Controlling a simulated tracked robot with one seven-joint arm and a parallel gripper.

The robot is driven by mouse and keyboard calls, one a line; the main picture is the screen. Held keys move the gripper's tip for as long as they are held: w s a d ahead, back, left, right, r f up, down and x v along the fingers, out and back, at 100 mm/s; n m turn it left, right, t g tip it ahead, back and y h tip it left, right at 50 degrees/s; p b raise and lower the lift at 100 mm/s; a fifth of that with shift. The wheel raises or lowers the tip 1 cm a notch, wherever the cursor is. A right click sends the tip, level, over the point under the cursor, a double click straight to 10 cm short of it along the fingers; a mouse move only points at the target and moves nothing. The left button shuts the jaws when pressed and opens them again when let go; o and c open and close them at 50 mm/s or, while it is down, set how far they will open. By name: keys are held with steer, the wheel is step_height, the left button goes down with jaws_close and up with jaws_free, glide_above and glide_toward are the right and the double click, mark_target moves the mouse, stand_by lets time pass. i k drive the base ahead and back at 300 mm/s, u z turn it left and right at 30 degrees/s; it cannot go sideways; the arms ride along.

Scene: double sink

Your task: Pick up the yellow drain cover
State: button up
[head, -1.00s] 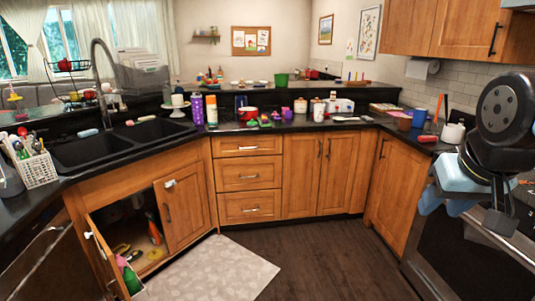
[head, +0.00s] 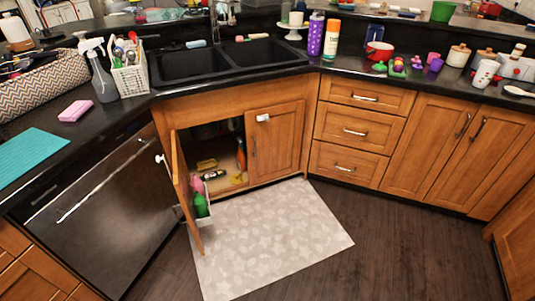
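The cabinet (head: 290,145) under the double sink has its left door (head: 187,195) open and its right door shut. Inside, on the cabinet floor, a small flat yellow piece (head: 238,179) lies toward the right, near an orange bottle (head: 241,154). Another yellow item (head: 206,164) lies farther left and back. Both are small, and I cannot tell for certain which one is the drain cover. A dark item (head: 213,175) and a green bottle (head: 200,204) are near the door side. My gripper is not in this view.
A pale patterned mat (head: 270,240) lies on the dark floor in front of the cabinet. The open door sticks out between the dishwasher (head: 110,215) and the cabinet opening. Drawers (head: 355,130) stand to the right. The floor at right is clear.

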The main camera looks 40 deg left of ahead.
mark_target(236, 178)
steer(key=u, duration=0.1)
steer(key=i, duration=1.1)
steer(key=u, duration=0.55)
steer(key=i, duration=1)
steer(key=u, duration=1.2)
steer(key=i, duration=0.75)
steer(key=u, duration=0.5)
steer(key=i, duration=0.65)
steer(key=u, duration=0.55)
